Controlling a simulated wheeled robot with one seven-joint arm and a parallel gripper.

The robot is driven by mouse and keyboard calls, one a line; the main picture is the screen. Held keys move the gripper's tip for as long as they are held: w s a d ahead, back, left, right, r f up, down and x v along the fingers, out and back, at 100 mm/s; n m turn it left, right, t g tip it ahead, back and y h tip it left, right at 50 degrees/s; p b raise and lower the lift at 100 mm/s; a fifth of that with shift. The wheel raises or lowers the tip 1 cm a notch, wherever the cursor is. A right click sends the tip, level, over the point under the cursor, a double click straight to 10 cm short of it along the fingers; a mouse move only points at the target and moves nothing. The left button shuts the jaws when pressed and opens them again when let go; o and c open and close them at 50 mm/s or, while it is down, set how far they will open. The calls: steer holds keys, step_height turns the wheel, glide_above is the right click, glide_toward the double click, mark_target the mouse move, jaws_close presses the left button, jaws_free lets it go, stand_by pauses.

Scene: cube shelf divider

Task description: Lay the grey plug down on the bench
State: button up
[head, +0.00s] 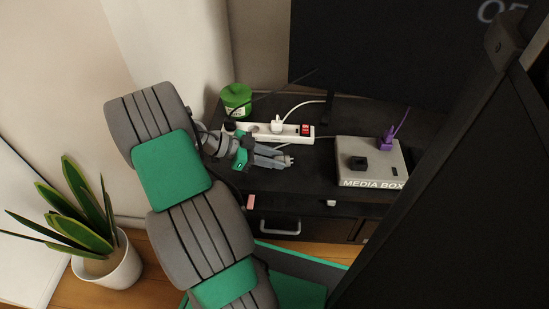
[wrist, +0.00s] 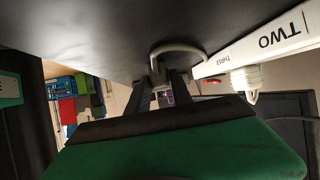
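My gripper (head: 275,157) reaches right over the dark bench (head: 310,180), in front of the white power strip (head: 291,132). The wrist view shows its two fingers (wrist: 164,86) converging on a small grey plug (wrist: 158,70). A pale cable loops from this plug. In the head view the plug (head: 288,160) is a small grey shape at the fingertips, clear of the strip. The fingers look closed on it, partly hiding it. I cannot tell whether the plug touches the bench.
A white plug (head: 277,124) sits in the strip, near a red switch (head: 305,130). A green jar (head: 236,99) stands behind. Bare bench lies between gripper and box.

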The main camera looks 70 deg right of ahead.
mark_target(276, 158)
steer(key=shift+o, duration=0.3)
steer(key=o, duration=0.5)
stand_by(0.4)
steer(key=shift+r+p+v, duration=0.25)
steer(key=shift+p+v, duration=0.5)
steer(key=shift+v, duration=0.65)
steer(key=shift+w+a+r, duration=0.1)
steer(key=shift+w+r, duration=0.1)
steer(key=shift+w, duration=0.2)
